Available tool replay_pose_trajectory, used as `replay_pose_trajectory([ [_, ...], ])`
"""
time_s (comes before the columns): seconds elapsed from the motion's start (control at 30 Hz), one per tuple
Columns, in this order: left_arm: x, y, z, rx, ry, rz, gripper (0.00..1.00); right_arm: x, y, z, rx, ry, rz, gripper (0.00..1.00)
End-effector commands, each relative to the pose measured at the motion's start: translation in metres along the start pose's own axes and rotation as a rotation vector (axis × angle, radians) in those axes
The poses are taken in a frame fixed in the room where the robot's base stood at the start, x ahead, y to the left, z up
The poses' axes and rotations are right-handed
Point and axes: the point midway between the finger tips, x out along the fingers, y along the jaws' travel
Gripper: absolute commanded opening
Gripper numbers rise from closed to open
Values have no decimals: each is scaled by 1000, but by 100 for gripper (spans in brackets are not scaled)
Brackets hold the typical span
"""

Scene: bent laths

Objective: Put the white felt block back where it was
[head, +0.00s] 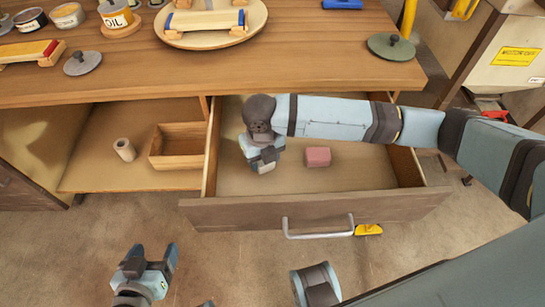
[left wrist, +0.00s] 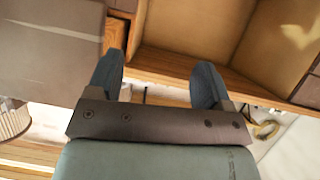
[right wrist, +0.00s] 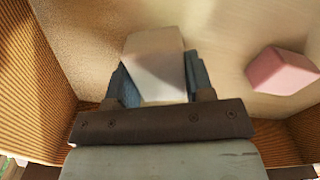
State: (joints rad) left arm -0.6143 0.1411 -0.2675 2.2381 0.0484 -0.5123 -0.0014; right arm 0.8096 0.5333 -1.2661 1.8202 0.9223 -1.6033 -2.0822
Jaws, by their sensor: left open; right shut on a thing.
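The white felt block (right wrist: 155,60) is between the fingers of my right gripper (right wrist: 157,85), which is shut on it. In the head view my right gripper (head: 263,160) is inside the open drawer (head: 225,180), and only a small pale part of the block shows below it. From these views I cannot tell whether the block touches the drawer floor. A pink block (head: 317,156) lies on the drawer floor to the right; it also shows in the right wrist view (right wrist: 281,71). My left gripper (head: 155,262) is open and empty, in front of the bench over the floor.
The drawer front has a metal handle (head: 318,232). An open wooden box (head: 178,146) and a small cylinder (head: 124,149) stand on the shelf left of the drawer.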

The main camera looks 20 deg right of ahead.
Motion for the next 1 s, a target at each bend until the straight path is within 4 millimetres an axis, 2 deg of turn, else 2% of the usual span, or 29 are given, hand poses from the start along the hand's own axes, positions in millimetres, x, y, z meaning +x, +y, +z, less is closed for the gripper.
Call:
replay_pose_trajectory([
  [0.13,2,0,3,-4,6,3,74,2,-28,0,3,0,-2,26],
  [0.2,3,1,4,-6,14,6,74,13,-26,0,0,1,0,26],
  [0.33,0,2,-5,-7,27,9,74,12,-26,0,0,-1,0,26],
  [0.6,0,2,-4,-5,21,9,74,15,-26,0,1,0,-1,26],
  [0.63,0,2,-3,-5,20,8,74,15,-26,0,1,0,-1,55],
  [0.7,0,2,-2,-4,19,8,74,15,-26,0,1,0,-1,71],
  [0.73,0,2,-2,-4,19,8,74,15,-26,0,1,0,-1,74],
  [1.0,1,1,-1,-4,18,7,74,14,-26,0,1,-1,-1,74],
])
